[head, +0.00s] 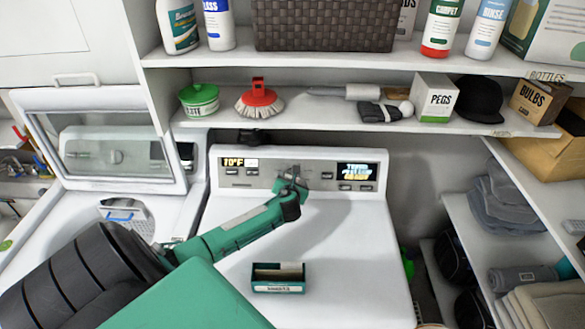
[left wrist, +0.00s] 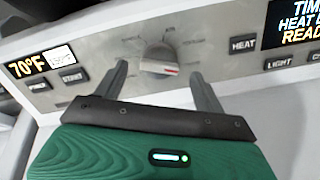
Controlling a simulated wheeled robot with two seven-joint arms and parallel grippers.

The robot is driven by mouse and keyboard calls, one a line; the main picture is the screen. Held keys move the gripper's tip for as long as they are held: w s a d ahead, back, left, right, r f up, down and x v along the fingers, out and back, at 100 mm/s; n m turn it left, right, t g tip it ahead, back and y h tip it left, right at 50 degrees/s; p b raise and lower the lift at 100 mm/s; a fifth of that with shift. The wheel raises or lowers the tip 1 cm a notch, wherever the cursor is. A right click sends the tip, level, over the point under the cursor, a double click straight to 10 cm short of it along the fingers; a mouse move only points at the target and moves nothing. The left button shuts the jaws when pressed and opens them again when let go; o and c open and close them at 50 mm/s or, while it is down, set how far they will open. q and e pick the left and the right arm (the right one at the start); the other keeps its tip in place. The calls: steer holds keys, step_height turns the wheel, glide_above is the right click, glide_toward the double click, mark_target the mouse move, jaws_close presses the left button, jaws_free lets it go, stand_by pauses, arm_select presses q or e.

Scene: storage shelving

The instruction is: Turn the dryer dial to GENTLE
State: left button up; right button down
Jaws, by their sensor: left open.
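The dryer (head: 300,240) is a white machine with a grey control panel along its back. The dial (left wrist: 158,60) is a round silver knob with a red mark on its right side, and small labels ring it, too blurred to read surely. My left gripper (left wrist: 162,80) is open, with one finger on each side of the dial and visible gaps to it. In the head view my left gripper (head: 291,183) reaches the panel and mostly hides the dial. GENTLE cannot be made out. My right gripper is not in view.
A small dark green box (head: 278,278) sits on the dryer top. A display reading 70°F (left wrist: 40,62) is left of the dial; a HEAT button (left wrist: 242,45) and another display (left wrist: 292,22) are right. A shelf (head: 330,118) with several items hangs above the panel.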

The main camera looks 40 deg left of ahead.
arm_select(q)
steer(key=shift+x, duration=1.45)
steer(key=c, duration=1)
